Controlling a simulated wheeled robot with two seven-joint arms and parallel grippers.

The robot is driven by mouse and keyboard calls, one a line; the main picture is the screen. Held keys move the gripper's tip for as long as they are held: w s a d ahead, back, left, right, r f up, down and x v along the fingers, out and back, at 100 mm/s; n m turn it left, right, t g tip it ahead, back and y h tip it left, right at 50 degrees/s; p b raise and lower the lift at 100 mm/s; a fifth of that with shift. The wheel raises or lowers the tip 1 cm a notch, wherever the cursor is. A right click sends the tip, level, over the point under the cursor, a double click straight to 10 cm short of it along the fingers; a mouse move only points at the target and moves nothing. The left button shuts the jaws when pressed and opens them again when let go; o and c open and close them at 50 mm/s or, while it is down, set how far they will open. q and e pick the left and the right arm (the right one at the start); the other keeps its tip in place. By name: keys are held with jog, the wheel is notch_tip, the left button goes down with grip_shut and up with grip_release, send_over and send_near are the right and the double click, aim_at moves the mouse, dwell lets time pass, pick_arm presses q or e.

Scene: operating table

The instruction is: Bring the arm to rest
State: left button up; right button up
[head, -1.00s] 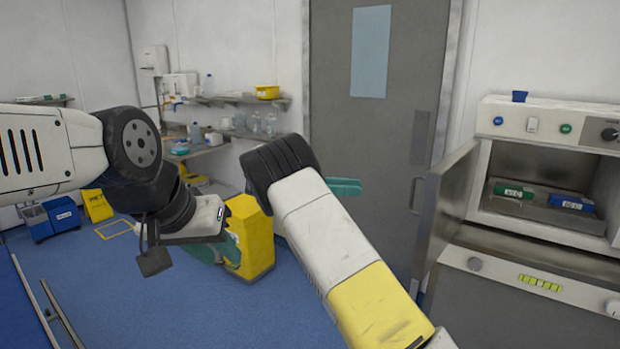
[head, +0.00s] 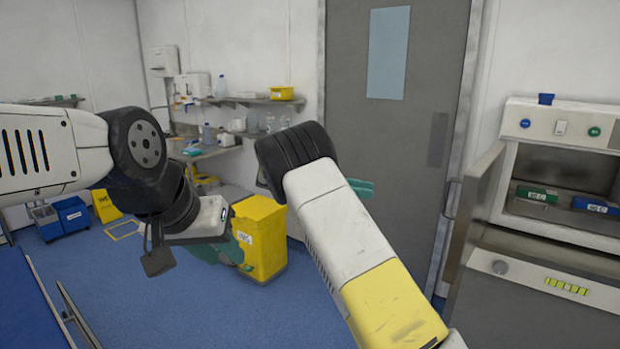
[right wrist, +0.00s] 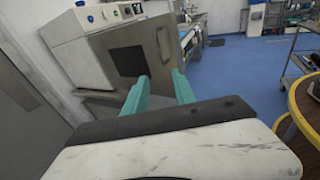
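My left gripper (head: 222,250) hangs low in the head view, in front of the yellow bin; its teal fingers are partly hidden by my wrist, so its opening is unclear. My right arm rises from the bottom centre and bends at a black joint. Only a teal piece of my right gripper (head: 361,188) shows behind that arm, in front of the grey door. In the right wrist view, the two teal fingers of my right gripper (right wrist: 160,88) stand apart with nothing between them.
A sterilizer cabinet (head: 562,117) with its door (head: 472,215) swung open stands at the right, holding a green box (head: 537,195) and a blue box (head: 596,205). A yellow bin (head: 266,240) stands on the floor. A blue-topped table edge (head: 22,300) is at lower left. Blue floor (head: 190,310) between is clear.

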jog(key=s+d+f+m+t+y, duration=0.1)
jog(key=s+d+m+y, duration=0.4)
jog(key=s+d+y, duration=0.5)
jog(key=s+a+r+m+t+y, duration=0.1)
jog(key=s+a+m+t+y, duration=0.3)
jog(key=s, duration=0.6)
jog(key=s+a+r+m+t+y, duration=0.1)
jog(key=s+a+m+t+y, duration=0.3)
jog(key=s, duration=0.5)
jog(key=shift+s+a+r+m+y, duration=0.35)
jog(key=shift+a+m+y, duration=0.15)
jog(key=shift+m, duration=0.6)
jog(key=shift+d, duration=0.1)
